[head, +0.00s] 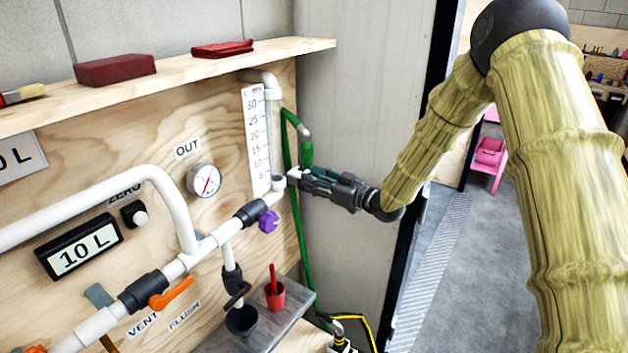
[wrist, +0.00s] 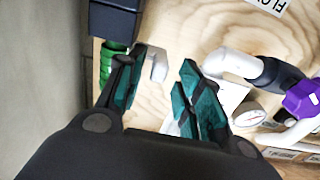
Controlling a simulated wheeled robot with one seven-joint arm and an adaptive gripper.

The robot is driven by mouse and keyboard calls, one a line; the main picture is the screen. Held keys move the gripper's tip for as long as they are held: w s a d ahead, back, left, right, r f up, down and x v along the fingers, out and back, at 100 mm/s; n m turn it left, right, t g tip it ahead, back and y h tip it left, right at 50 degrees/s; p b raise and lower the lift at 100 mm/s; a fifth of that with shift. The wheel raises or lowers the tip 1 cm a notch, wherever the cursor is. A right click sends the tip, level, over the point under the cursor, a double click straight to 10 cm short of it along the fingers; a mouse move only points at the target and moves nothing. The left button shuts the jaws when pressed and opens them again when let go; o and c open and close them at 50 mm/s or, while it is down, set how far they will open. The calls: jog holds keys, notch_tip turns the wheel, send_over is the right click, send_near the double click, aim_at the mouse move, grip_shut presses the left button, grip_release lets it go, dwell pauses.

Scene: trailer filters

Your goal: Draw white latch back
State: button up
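My gripper (head: 306,178) reaches in from the right to the pipe end beside the scale board. In the wrist view my gripper (wrist: 160,90) is open, its two teal-padded fingers well apart. A small pale, bent piece (wrist: 158,66), which looks like the white latch, shows between the fingers, nearer the left one. I see no clear contact with it. In the head view the fingers partly hide this spot, and I cannot pick the latch out from the white pipe fittings. A green hose (head: 294,215) hangs behind my gripper; its ribbed green part (wrist: 112,60) lies left of the fingers.
A purple knob (head: 268,222) and a round gauge (head: 205,180) sit left of my gripper. An orange lever (head: 172,293) is lower left. A grey ledge (head: 262,335) holds a red cup (head: 275,295) and a dark cup (head: 242,320). A wooden shelf (head: 170,75) runs above.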

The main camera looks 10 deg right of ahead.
jog(key=v, duration=1.1)
jog(key=shift+s+d, duration=0.15)
jog(key=shift+s, duration=0.1)
jog(key=s+a+f+m+g+h, duration=0.1)
jog(key=s+f+m+h, duration=0.3)
jog(key=f, duration=0.6)
jog(key=s+a+f+g+h, duration=0.1)
jog(key=s+f+g, duration=0.1)
jog(key=s+f, duration=0.55)
jog(key=s+a+f+m+g+h, duration=0.1)
jog(key=s+f+m+h, duration=0.25)
jog(key=f, duration=0.75)
jog(key=s+f+g+h, duration=0.1)
jog(key=s+f+g, duration=0.2)
jog(key=s, duration=0.8)
jog(key=s+f+m+g+h, duration=0.1)
jog(key=s+f+g+h, duration=0.1)
jog(key=s+f, duration=0.4)
jog(key=s+d+f+m+g+h, duration=0.1)
jog(key=s+f+g, duration=0.2)
jog(key=s, duration=1.3)
jog(key=shift+s+f+g, duration=0.2)
jog(key=shift+f+g, duration=0.2)
jog(key=shift+f, duration=0.45)
